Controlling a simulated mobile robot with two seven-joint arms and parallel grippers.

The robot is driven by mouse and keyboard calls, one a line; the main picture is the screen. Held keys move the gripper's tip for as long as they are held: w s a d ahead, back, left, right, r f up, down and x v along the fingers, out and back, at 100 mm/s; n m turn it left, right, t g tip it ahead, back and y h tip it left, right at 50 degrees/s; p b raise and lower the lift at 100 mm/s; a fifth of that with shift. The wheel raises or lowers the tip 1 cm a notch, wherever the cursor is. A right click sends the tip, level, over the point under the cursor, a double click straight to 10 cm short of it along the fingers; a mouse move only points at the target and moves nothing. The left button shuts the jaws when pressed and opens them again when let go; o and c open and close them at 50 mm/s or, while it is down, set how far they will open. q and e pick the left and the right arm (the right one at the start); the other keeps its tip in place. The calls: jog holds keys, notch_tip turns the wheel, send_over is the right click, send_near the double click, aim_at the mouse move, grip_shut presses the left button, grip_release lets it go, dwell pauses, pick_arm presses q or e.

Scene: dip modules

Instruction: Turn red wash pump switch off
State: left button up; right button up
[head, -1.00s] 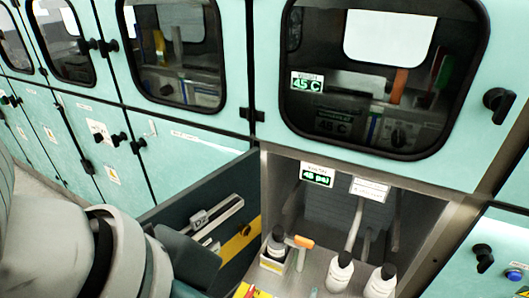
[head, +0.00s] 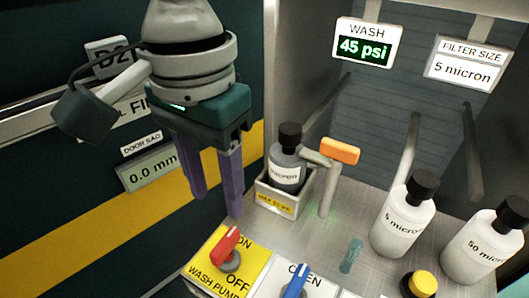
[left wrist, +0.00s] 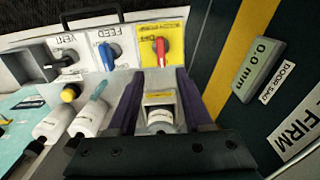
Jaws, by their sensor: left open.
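The red wash pump switch (head: 228,247) sits on a yellow plate (head: 206,275) marked ON, OFF and WASH PUMP, at the bottom of the head view. Its red handle points up towards the ON marking. The switch also shows in the left wrist view (left wrist: 161,48), at the top middle. My left gripper (head: 213,203) hangs above and behind the plate in the head view, with its purple fingers apart and nothing between them. In the left wrist view its fingers (left wrist: 158,100) point towards the switch without touching it. My right gripper is out of view.
A blue switch (head: 295,285) stands to the right of the red one. A dark-capped bottle in a holder (head: 284,168), an orange-handled lever (head: 339,151) and white bottles (head: 403,220) stand behind. The dark door panel (head: 60,220) with a yellow stripe lies left.

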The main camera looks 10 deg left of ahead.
aim_at(224, 241)
pick_arm(q)
notch_tip(224, 241, down, 10)
jog(key=b, duration=0.3)
jog(key=shift+a, duration=0.1)
grip_shut()
dwell(0.3)
